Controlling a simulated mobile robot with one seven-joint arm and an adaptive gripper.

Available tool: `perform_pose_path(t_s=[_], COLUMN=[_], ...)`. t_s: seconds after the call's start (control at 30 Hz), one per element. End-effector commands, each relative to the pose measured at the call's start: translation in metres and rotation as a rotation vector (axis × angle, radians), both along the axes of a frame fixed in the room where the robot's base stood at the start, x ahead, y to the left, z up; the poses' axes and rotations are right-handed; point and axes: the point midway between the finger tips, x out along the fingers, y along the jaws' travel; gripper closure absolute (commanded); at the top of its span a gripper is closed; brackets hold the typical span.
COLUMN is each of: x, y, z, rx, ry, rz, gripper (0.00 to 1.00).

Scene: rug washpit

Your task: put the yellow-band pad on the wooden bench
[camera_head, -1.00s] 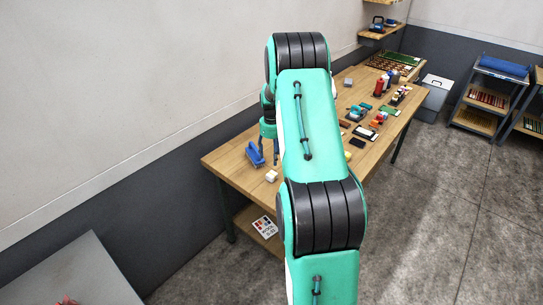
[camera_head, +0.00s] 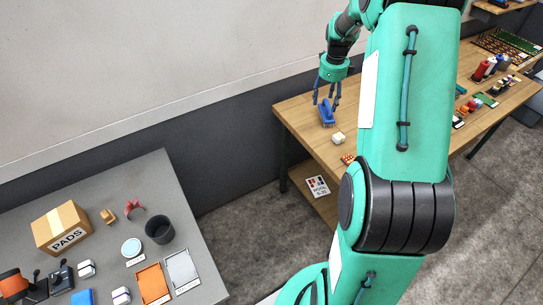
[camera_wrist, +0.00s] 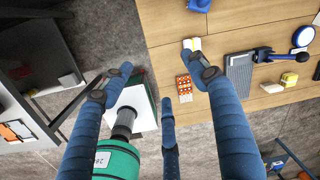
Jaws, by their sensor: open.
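A small white pad (camera_head: 338,138) lies on the wooden bench (camera_head: 300,110) near its left end. In the wrist view this pad (camera_wrist: 191,44) seems to carry a yellowish strip across its middle, but it is too small to be sure. My gripper (camera_head: 327,100) is open and empty above the bench's left end, beside a blue object (camera_head: 327,117). Its fingers spread wide in the wrist view (camera_wrist: 165,100), one tip close to the pad. Two more white pads, (camera_head: 86,268) and (camera_head: 121,295), lie on the grey table (camera_head: 120,185); their bands look dark or bluish.
An orange-dotted card (camera_head: 348,158) lies near the pad. Several tools crowd the bench farther right.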

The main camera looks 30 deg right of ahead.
Motion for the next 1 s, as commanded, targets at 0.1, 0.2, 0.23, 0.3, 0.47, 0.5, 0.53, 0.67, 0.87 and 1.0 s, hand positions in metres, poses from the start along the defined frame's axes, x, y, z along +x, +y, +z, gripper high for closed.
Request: perform_pose_path(t_s=[0.1, 0.2, 0.23, 0.3, 0.47, 0.5, 0.53, 0.67, 0.87, 1.0], x=[-0.001, -0.005, -0.007, -0.013, -0.030, -0.035, -0.040, -0.060, -0.098, -0.129], y=[0.041, 0.075, 0.084, 0.108, 0.159, 0.171, 0.181, 0.220, 0.276, 0.311], z=[0.040, 0.068, 0.076, 0.094, 0.131, 0.139, 0.145, 0.169, 0.198, 0.212], rx=[-0.029, -0.054, -0.061, -0.079, -0.125, -0.137, -0.146, -0.189, -0.262, -0.319], ry=[-0.019, -0.031, -0.035, -0.042, -0.059, -0.062, -0.066, -0.076, -0.090, -0.097], rz=[0.178, 0.328, 0.373, 0.479, 0.718, 0.777, 0.822, 1.015, 1.311, 1.516], gripper=[0.41, 0.41, 0.41, 0.41, 0.41, 0.41, 0.41, 0.41, 0.41, 0.41])
